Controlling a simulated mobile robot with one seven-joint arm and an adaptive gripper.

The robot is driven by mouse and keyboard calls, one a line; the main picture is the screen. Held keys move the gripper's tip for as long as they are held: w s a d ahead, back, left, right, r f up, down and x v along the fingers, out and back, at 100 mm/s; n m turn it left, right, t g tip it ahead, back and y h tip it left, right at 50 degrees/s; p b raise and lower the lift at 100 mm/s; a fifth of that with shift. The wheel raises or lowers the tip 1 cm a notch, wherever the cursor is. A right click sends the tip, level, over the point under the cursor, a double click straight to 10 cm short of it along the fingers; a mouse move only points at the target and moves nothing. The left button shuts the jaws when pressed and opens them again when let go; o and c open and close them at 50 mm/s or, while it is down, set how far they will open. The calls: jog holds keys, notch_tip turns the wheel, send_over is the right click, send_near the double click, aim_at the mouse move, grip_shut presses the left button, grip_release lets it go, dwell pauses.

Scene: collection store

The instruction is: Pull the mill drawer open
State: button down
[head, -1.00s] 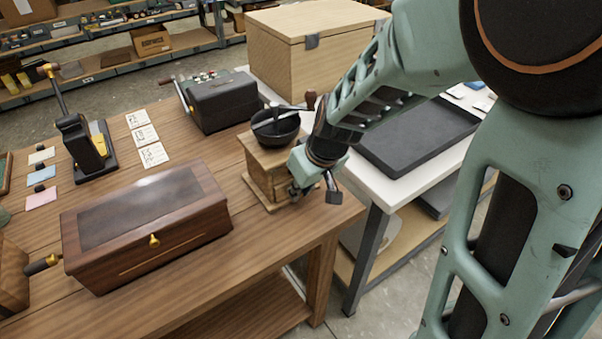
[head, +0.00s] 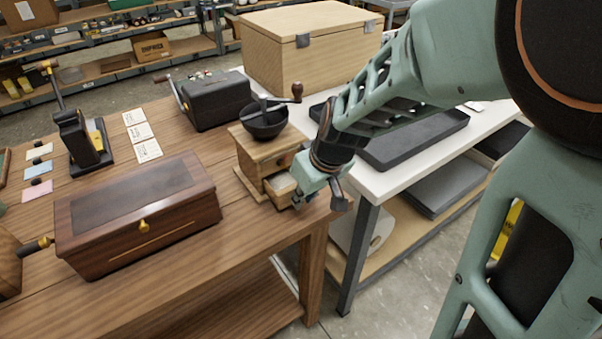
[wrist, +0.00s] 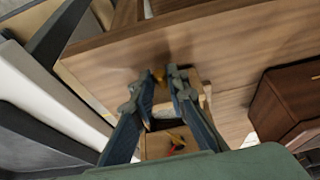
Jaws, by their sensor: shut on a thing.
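The mill (head: 256,155) is a wooden box with a black bowl and a crank on top, standing upright near the right end of the wooden table. Its small drawer (head: 280,184) sticks out of the lower front, partly open. My gripper (head: 299,197) is at the drawer's front, shut on the drawer's knob. In the wrist view my gripper (wrist: 160,76) has its two fingers either side of a small brass-coloured knob (wrist: 158,73). The fingers partly hide the drawer front. A small red and yellow thing shows between the fingers, lower down; I cannot tell what it is.
A dark-lidded wooden box (head: 140,215) stands left of the mill on the table (head: 225,262). A black machine (head: 212,100) stands behind. A white bench (head: 385,183) with a black tray (head: 415,140) is at the right. The tabletop in front of the mill is clear.

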jog(key=shift+s+d, duration=0.35)
jog(key=shift+s, duration=0.2)
jog(key=shift+w, duration=0.1)
jog(key=c, duration=1.9)
grip_release()
jog(key=shift+a, duration=0.1)
